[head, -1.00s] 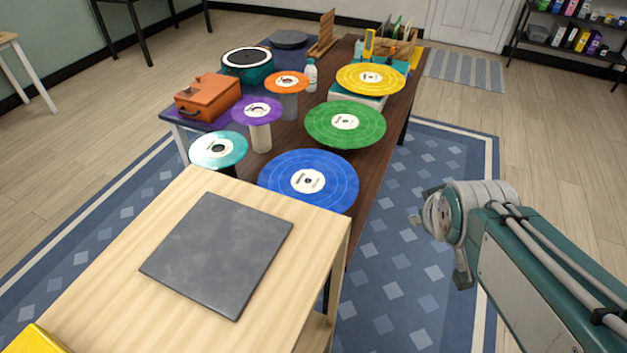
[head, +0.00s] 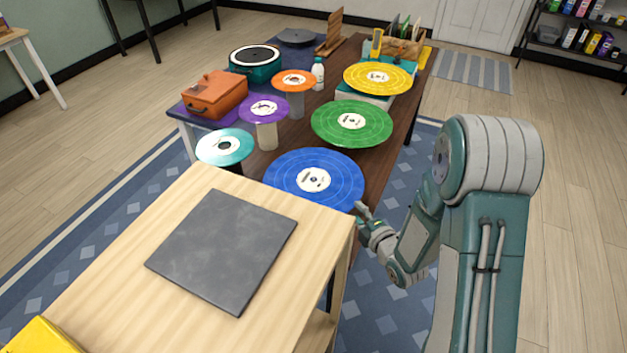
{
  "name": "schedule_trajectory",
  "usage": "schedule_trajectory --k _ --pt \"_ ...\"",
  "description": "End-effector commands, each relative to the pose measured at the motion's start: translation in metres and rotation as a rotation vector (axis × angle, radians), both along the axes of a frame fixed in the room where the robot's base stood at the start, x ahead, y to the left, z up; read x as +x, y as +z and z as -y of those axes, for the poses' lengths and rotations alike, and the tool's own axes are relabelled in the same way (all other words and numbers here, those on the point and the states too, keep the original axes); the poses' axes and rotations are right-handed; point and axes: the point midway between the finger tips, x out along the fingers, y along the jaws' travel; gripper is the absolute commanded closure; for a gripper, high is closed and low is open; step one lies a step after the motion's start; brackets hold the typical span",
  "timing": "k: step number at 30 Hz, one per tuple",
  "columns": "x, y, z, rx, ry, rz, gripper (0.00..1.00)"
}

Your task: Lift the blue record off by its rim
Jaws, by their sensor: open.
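The blue record (head: 290,180) lies flat near the front end of the dark wooden table (head: 388,178), with a white label at its centre. What it rests on is hidden beneath it. My gripper (head: 361,214) is open and empty, just off the record's lower right rim, by the corner of the light wooden stand. Whether a fingertip touches the rim cannot be told from this view.
A green record (head: 375,122) and a yellow one (head: 378,70) lie behind. Teal (head: 225,146), purple (head: 264,97) and orange (head: 293,74) discs stand to the left. A dark square slab (head: 222,250) lies on the light wooden stand (head: 120,260) in front.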

Motion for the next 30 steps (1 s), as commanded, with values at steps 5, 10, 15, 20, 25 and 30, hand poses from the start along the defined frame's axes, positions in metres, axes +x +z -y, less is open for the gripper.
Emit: schedule_trajectory --k 5,10,15,20,25,30 --pt "-0.021 -0.031 -0.013 0.0 0.083 0.143 0.5" --pt "-0.032 -0.039 -0.017 0.005 0.105 0.22 0.5" --pt "-0.026 -0.041 -0.023 0.006 0.11 0.239 0.5" --pt "-0.003 -0.04 -0.039 0.006 0.111 0.24 0.5" --pt "0.011 -0.041 -0.049 0.007 0.109 0.237 0.5" --pt "0.027 -0.043 -0.057 0.008 0.108 0.238 0.5"
